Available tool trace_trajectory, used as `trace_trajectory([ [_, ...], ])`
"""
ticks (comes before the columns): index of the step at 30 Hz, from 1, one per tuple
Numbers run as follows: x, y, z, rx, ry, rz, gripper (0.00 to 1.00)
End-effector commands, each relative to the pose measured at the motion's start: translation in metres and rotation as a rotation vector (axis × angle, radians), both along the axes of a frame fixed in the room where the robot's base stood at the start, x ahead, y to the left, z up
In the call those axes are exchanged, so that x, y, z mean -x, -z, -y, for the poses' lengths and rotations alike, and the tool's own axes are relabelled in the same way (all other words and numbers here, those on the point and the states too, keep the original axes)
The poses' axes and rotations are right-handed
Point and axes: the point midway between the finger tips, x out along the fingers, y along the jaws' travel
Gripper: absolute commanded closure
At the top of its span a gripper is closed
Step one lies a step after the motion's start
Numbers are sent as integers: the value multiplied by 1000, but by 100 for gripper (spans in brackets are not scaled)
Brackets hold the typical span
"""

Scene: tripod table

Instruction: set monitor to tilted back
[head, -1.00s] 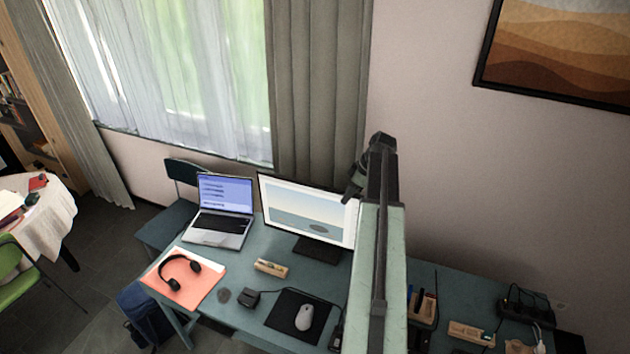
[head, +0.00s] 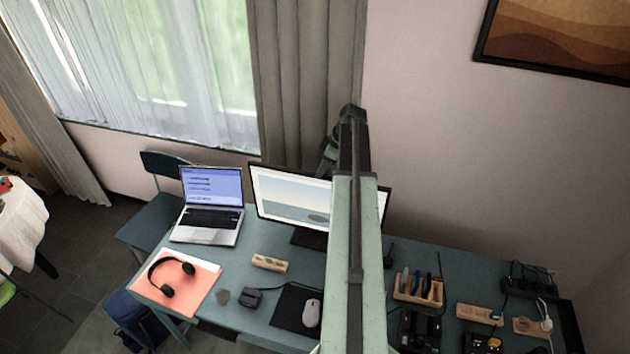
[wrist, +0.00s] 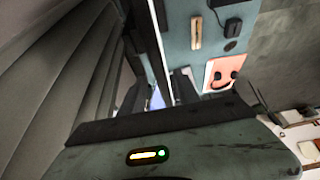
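The monitor (head: 283,198) stands on the desk (head: 245,312), with a pale picture on its screen. My arm hides its right part in the head view, and only a narrow strip of its right edge shows beyond the arm. In the wrist view the monitor (wrist: 159,40) shows nearly edge-on as a thin dark and white strip. My gripper (head: 328,152) is a small dark shape by the monitor's top edge, partly behind my arm. I cannot tell whether it touches the monitor or whether its fingers are open.
An open laptop (head: 209,219) stands left of the monitor. Headphones (head: 166,276) lie on an orange folder (head: 196,293). A mouse (head: 311,313) and a wooden block (head: 270,263) lie in front. A curtain (head: 305,85) hangs close behind the monitor.

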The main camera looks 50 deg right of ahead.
Motion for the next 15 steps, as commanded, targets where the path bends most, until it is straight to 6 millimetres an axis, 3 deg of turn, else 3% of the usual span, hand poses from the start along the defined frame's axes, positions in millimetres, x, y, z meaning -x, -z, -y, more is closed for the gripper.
trace_trajectory([
  [1,-3,15,-1,0,0,0,62],
  [7,-15,50,-7,0,0,0,62],
  [15,-20,59,-10,-1,2,0,62],
])
